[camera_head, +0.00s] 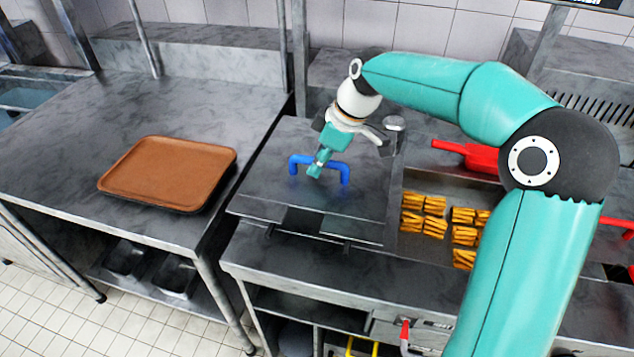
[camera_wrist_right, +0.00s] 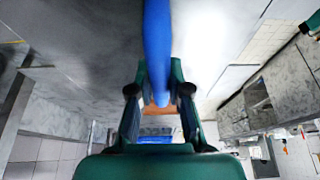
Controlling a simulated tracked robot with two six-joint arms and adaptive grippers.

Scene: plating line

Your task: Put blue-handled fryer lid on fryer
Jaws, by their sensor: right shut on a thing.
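The fryer lid is a flat grey metal plate (camera_head: 265,195) with a blue bar handle (camera_head: 345,175), in the middle of the head view. My right gripper (camera_head: 317,170) comes down from above and is shut on the middle of the handle. The blue handle (camera_wrist_right: 157,40) also runs between the fingers in the wrist view. The lid lies over the left part of the fryer counter, with a dark gap (camera_head: 303,220) showing at its front edge. I cannot tell whether it touches the surface below. The fryer opening is mostly hidden. My left gripper is out of view.
A brown tray (camera_head: 168,173) lies on the steel table (camera_head: 60,150) at left. Right of the lid, several portions of fries (camera_head: 424,214) sit in a metal basin. A red-handled tool (camera_head: 470,156) lies behind them. My right arm hides part of the right counter.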

